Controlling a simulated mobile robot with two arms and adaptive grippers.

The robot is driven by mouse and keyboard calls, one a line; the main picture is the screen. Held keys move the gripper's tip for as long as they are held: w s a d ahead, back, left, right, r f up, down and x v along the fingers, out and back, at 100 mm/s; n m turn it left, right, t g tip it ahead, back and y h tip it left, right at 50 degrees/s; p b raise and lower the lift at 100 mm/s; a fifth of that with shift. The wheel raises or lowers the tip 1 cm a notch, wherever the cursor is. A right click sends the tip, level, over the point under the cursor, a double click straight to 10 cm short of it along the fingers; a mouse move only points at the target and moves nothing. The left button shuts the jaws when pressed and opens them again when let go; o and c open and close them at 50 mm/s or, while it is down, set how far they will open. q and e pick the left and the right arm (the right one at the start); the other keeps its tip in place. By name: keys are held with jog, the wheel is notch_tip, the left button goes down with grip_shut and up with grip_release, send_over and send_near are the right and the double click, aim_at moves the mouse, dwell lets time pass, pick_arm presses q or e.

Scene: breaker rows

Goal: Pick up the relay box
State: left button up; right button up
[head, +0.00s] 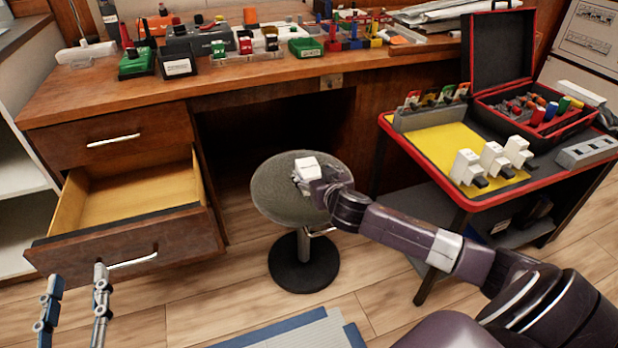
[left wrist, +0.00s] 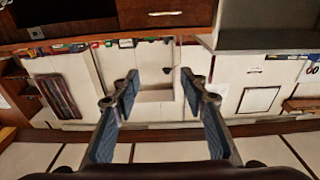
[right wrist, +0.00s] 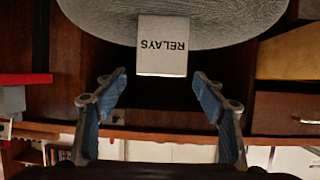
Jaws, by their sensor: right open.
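The relay box (head: 307,167) is a small white box on the round grey stool (head: 272,203). In the right wrist view the box (right wrist: 163,45) shows black RELAYS lettering, upside down. My right gripper (right wrist: 161,88) is open, with the box centred just beyond its fingertips and no finger clearly touching it. In the head view my right gripper (head: 304,187) is at the box's near side, its fingers partly hidden by my wrist. My left gripper (head: 77,277) is open and empty at the lower left, away from the stool; it also shows in the left wrist view (left wrist: 160,80).
A wooden desk (head: 80,95) with breakers and small parts on top stands behind the stool. Its lower drawer (head: 128,192) is pulled open and looks empty. A red-edged table (head: 420,160) at right holds white breakers (head: 493,160) and an open black case (head: 497,50).

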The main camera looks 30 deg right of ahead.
aim_at(310, 169)
jog(key=b+x, duration=0.2)
jog(key=x, duration=0.3)
jog(key=shift+a+f, duration=0.1)
pick_arm(q)
jog(key=s+r+t+h, duration=0.1)
jog(key=s+r+t, duration=0.1)
jog(key=r, duration=0.3)
jog(key=s+r+t+h, duration=0.1)
jog(key=r+t, duration=0.3)
jog(key=r, duration=0.1)
jog(key=shift+s+d+r, duration=0.2)
jog(key=shift+s+r, duration=0.1)
jog(key=shift+s, duration=0.1)
pick_arm(e)
jog(key=c, duration=1.3)
jog(key=shift+c, duration=0.6)
pick_arm(q)
jog(key=shift+w+f, duration=0.1)
jog(key=shift+w, duration=0.05)
